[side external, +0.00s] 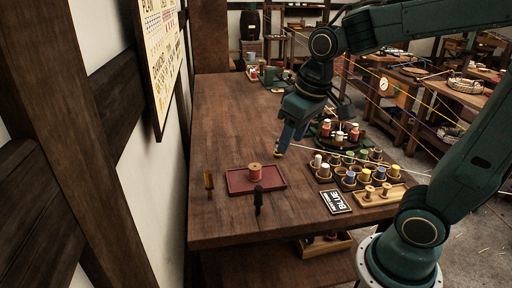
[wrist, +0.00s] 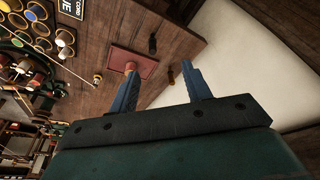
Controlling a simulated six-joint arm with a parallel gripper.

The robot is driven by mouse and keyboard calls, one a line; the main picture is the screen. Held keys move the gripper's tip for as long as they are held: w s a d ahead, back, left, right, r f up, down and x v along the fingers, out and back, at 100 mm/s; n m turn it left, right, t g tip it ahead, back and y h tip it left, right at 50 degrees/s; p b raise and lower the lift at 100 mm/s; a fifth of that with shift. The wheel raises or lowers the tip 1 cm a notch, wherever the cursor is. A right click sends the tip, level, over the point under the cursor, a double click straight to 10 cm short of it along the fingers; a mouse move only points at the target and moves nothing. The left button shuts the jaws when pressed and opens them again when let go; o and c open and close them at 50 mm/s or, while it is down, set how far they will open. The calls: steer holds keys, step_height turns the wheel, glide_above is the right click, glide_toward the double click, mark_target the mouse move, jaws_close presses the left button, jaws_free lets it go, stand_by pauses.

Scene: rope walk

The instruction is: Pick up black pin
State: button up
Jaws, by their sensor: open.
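The black pin (side external: 258,199) is near the front of the wooden table, just in front of a dark red tray (side external: 231,187). In the wrist view the black pin (wrist: 153,44) lies beyond the fingertips, close to the tray's edge. My gripper (side external: 281,149) is over the table behind the tray, with its blue fingers pointing down. In the wrist view my gripper (wrist: 161,69) has its two fingers wide apart with nothing held between them. The gripper is well apart from the black pin.
A spool (side external: 255,173) stands on the tray. An amber pin (side external: 209,183) is left of the tray. Cups with coloured spools (side external: 349,180), a card reading BLUE (side external: 337,201) and a wooden rack (side external: 379,194) are on the right. The table's left rear is clear.

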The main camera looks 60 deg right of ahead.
mark_target(259, 187)
steer(key=w+d+f+g, duration=0.3)
steer(key=w+d+f, duration=0.1)
steer(key=w+f, duration=0.7)
steer(key=shift+m, duration=0.3)
steer(key=shift+w, duration=0.1)
step_height(259, 187, down, 9)
steer(key=shift+r, duration=0.2)
steer(key=shift+f, duration=0.1)
steer(key=shift+w+d+f, duration=0.1)
steer(key=shift+f, duration=2.4)
